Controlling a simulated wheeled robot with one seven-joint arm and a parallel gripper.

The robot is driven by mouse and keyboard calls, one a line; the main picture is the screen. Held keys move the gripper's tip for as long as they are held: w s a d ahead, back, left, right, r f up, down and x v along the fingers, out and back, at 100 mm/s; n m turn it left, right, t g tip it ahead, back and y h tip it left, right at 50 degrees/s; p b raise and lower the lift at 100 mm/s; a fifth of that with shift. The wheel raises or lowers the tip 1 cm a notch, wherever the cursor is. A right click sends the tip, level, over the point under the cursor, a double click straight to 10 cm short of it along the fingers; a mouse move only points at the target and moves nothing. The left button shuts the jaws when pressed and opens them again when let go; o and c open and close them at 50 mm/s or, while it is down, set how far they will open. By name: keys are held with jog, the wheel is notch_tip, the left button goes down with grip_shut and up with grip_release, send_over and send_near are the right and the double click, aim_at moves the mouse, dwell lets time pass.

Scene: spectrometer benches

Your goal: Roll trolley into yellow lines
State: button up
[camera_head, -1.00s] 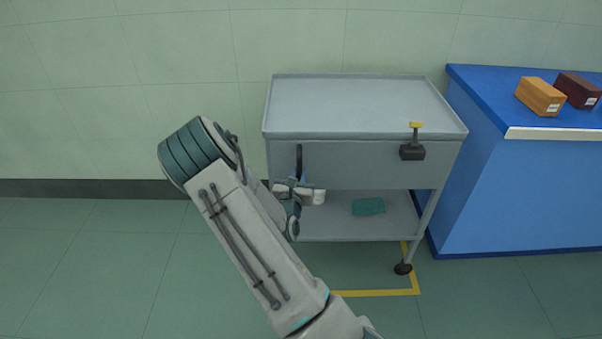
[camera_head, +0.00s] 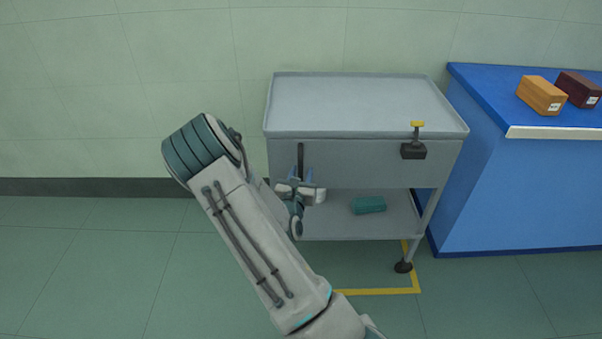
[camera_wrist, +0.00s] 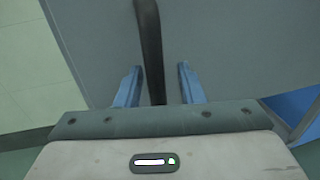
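The grey trolley (camera_head: 365,108) stands against the wall, with a flat top tray and a lower shelf. A dark vertical handle (camera_head: 300,158) is on its front left. A black block with a yellow-topped lever (camera_head: 416,135) is on its front right. Yellow floor lines (camera_head: 380,292) show at the trolley's front right, and the front right caster (camera_head: 403,267) sits just inside their corner. My gripper (camera_head: 299,183) is at the handle's lower end. In the wrist view, its two blue fingers (camera_wrist: 158,88) are open, one each side of the handle (camera_wrist: 150,40), with gaps visible.
A blue bench (camera_head: 490,170) stands close to the trolley's right, with an orange box (camera_head: 541,95) and a dark red box (camera_head: 577,89) on top. The floor at left is clear.

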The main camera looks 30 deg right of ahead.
jog(key=v, duration=1.3)
jog(key=shift+s, duration=0.15)
